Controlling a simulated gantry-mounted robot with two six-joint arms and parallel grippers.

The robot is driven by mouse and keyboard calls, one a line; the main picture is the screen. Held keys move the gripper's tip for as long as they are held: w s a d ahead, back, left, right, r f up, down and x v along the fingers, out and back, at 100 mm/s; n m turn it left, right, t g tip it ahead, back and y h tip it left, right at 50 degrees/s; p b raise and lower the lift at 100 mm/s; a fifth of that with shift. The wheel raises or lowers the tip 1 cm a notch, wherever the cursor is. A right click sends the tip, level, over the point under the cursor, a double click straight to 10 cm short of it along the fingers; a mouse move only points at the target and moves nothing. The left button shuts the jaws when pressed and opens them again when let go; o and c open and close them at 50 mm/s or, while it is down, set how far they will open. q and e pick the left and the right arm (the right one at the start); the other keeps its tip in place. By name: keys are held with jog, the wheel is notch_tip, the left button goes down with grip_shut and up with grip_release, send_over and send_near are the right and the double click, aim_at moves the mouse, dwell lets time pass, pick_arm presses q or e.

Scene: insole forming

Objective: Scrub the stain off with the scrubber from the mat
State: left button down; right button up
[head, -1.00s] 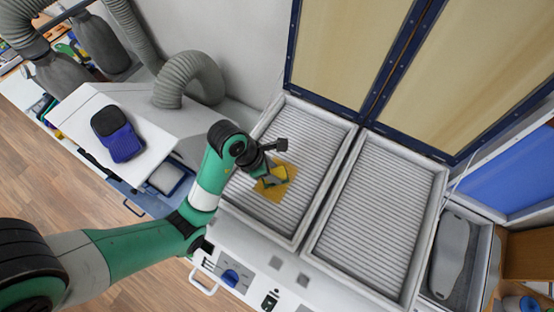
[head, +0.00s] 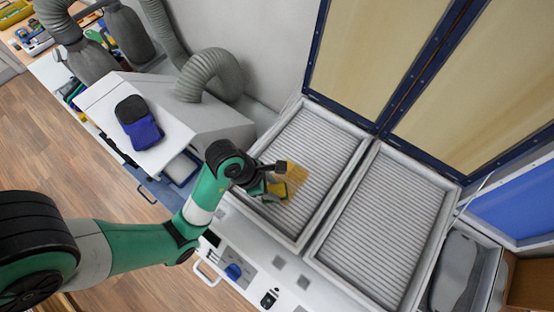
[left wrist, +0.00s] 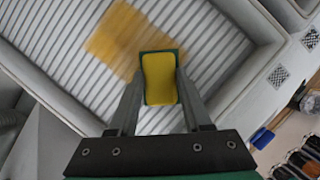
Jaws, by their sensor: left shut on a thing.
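My left gripper (head: 268,184) is shut on the scrubber (head: 277,191), a small yellow and green block. In the left wrist view, the scrubber (left wrist: 161,77) sits between the two fingers, its yellow face showing. The stain (head: 295,176) is a brownish-yellow patch on the ribbed left tray bed (head: 310,145). The stain (left wrist: 118,40) shows as a see-through patch in the left wrist view, with the ribs visible through it. The scrubber overlaps its lower edge in both views; I cannot tell whether it touches the bed. My right gripper is not in view.
A second ribbed tray bed (head: 375,230) lies to the right, clear. Raised pale rims edge both beds. Upright blue-framed panels (head: 385,70) stand behind. A white machine (head: 165,135) with a blue and black item (head: 138,122) on top stands at left.

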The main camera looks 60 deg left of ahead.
pick_arm(q)
jog(key=shift+s+d+f, duration=0.1)
jog(key=shift+s+d, duration=0.05)
jog(key=shift+s, duration=0.35)
jog(key=shift+w+a, duration=0.3)
jog(key=shift+w, duration=0.45)
jog(key=shift+w+a, duration=0.3)
jog(key=shift+w, duration=0.45)
